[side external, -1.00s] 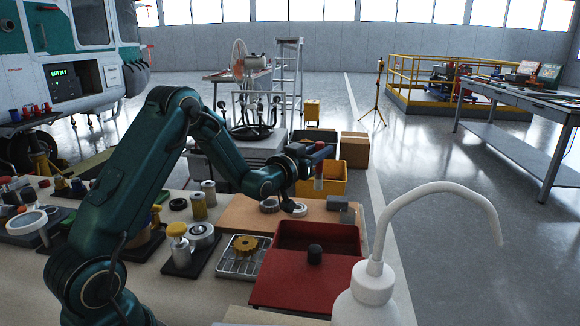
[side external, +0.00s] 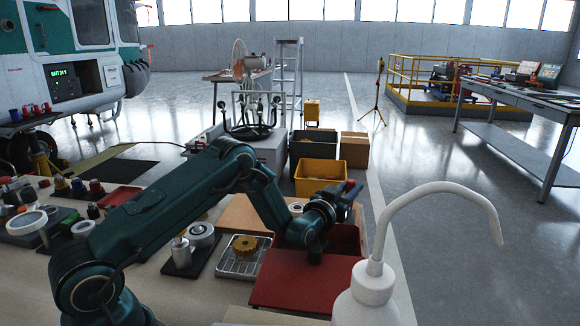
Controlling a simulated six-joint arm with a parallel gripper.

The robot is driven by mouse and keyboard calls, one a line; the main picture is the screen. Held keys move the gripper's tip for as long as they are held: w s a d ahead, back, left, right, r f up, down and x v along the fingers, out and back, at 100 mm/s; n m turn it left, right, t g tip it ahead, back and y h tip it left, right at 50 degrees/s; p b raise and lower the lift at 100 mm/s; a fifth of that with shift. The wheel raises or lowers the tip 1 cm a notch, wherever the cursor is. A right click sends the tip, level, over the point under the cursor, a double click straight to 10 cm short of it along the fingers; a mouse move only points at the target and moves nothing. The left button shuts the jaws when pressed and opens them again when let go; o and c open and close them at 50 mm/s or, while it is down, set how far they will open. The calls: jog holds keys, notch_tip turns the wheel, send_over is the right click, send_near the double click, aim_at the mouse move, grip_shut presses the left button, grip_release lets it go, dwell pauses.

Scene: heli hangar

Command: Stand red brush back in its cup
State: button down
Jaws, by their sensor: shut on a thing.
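My gripper (side external: 347,194) is at the end of the bent arm, above the far right part of the red tray. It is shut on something. A small red patch (side external: 350,186) shows at the jaws and fits the red brush, but the rest of it is hidden by the gripper or too small to make out. I cannot tell its tilt. I cannot pick out the brush's cup with certainty.
The red tray (side external: 290,283) has a black knob near it, partly behind my arm. A wire rack with a yellow gear (side external: 245,245) lies left of it. A white wash bottle (side external: 368,295) stands in front right. A yellow bin (side external: 315,188) stands beyond the bench.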

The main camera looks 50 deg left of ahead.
jog(key=shift+f, duration=0.1)
jog(key=c, duration=0.7)
grip_release()
